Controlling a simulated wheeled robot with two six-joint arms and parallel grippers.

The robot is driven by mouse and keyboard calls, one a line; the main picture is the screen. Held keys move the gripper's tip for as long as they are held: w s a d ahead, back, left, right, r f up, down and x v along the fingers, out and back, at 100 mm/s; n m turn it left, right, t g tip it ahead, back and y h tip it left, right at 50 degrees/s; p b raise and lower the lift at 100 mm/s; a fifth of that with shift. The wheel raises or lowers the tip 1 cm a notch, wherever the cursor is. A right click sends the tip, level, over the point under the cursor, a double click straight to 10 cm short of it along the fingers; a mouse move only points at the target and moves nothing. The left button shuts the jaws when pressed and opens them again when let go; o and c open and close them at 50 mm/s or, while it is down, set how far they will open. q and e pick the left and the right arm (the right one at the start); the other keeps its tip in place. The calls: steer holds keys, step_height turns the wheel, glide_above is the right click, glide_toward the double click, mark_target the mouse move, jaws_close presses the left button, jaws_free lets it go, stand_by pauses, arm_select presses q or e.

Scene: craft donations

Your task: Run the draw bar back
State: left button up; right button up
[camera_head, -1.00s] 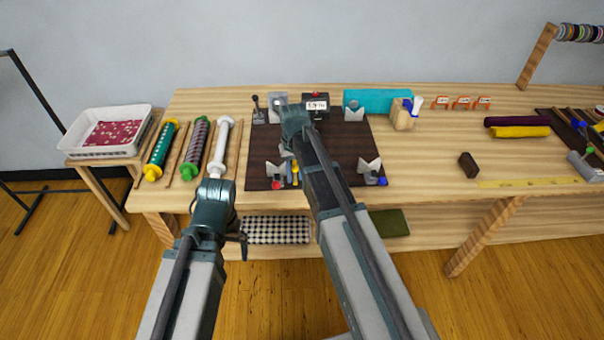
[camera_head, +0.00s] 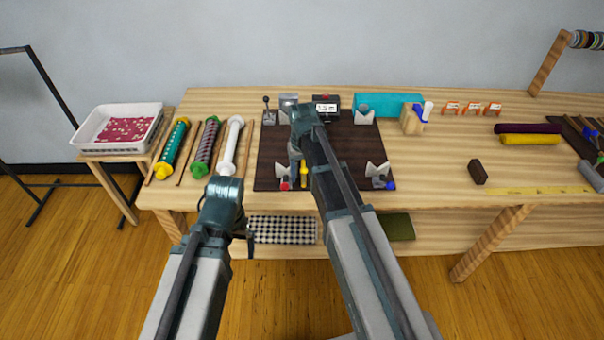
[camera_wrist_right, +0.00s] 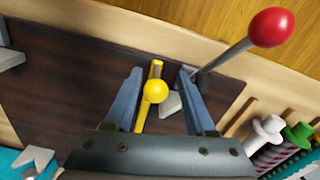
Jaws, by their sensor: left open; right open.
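A yellow bar with a round yellow knob (camera_wrist_right: 155,91) lies over the dark board in the right wrist view; it looks like the draw bar. It shows partly in the head view (camera_head: 304,173), beside my right arm. My right gripper (camera_wrist_right: 160,74) is open, with one finger on each side of the yellow bar and a gap to both. In the head view my right gripper (camera_head: 294,158) points down over the board's near part, largely hidden by its own arm. My left gripper (camera_head: 246,236) is open and empty, in front of the bench edge.
A red-knobbed lever (camera_wrist_right: 270,27) rises close to the right finger. The dark board (camera_head: 345,150) carries grey V-shaped supports (camera_head: 378,171) and a small display (camera_head: 326,108). Patterned rollers (camera_head: 206,146) lie left. Bare bench top (camera_head: 435,165) lies right of the board.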

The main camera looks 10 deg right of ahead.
step_height(320, 180, up, 13)
steer(key=p, duration=1.2)
steer(key=shift+f, duration=0.15)
steer(key=shift+a, duration=0.1)
steer(key=s+a+n, duration=0.1)
steer(key=s+a, duration=0.2)
steer(key=s, duration=0.4)
steer(key=s+a+n, duration=0.1)
steer(key=s+a, duration=0.3)
steer(key=s, duration=0.3)
steer(key=s+a+n+h, duration=0.1)
steer(key=s+a+n, duration=0.1)
steer(key=s+a, duration=0.2)
steer(key=s, duration=0.3)
steer(key=shift+f, duration=0.15)
steer(key=shift+a, duration=0.1)
stand_by(0.5)
